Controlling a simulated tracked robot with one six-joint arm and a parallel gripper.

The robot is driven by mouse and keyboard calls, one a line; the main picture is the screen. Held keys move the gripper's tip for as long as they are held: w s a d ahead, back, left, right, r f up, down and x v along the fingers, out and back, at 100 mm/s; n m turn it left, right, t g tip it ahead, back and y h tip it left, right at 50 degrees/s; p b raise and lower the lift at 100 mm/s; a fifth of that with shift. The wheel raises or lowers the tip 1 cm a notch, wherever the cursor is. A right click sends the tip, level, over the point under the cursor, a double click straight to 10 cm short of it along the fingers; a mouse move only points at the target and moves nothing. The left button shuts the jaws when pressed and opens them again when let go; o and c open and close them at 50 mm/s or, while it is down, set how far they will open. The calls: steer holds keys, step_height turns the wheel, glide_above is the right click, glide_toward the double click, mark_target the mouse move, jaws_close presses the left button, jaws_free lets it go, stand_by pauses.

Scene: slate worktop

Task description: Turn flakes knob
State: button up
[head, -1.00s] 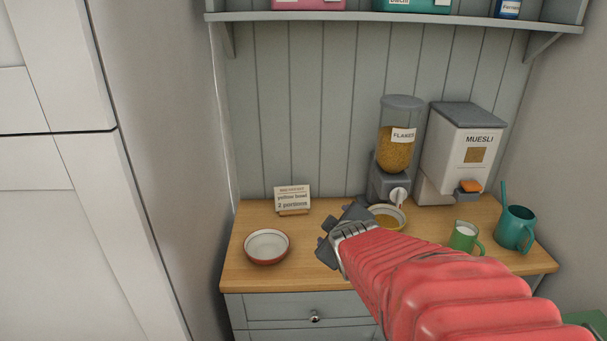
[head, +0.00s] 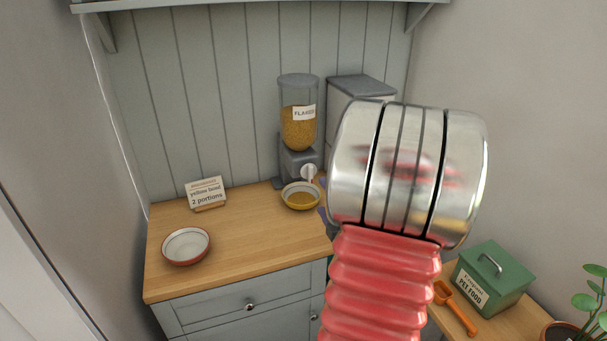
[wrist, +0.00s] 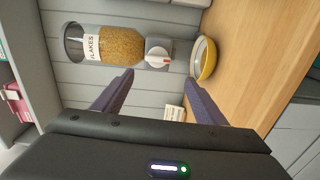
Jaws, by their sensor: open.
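The flakes dispenser (head: 298,128) stands at the back of the wooden counter, its clear hopper part full of golden flakes; it also shows in the wrist view (wrist: 115,46). Its round white knob (head: 308,171) is on the grey base, and a red mark shows on the knob in the wrist view (wrist: 158,57). My gripper (wrist: 160,76) is open and empty. Its dark fingers point at the dispenser, with the knob ahead, roughly between them. My arm hides most of the gripper in the head view.
A sign (head: 206,193) reads "yellow bowl 2 portions". A red-sided bowl (head: 186,246) with a pale inside stands at the left front. A green pet food box (head: 493,279) and orange scoop (head: 455,308) are at right.

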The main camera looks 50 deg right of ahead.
mark_target(312, 177)
steer(key=shift+s+d, duration=0.15)
steer(key=shift+s, duration=0.4)
steer(key=x, duration=1.4)
steer(key=shift+r, duration=0.3)
steer(key=shift+c, duration=0.6)
steer(key=c, duration=0.9)
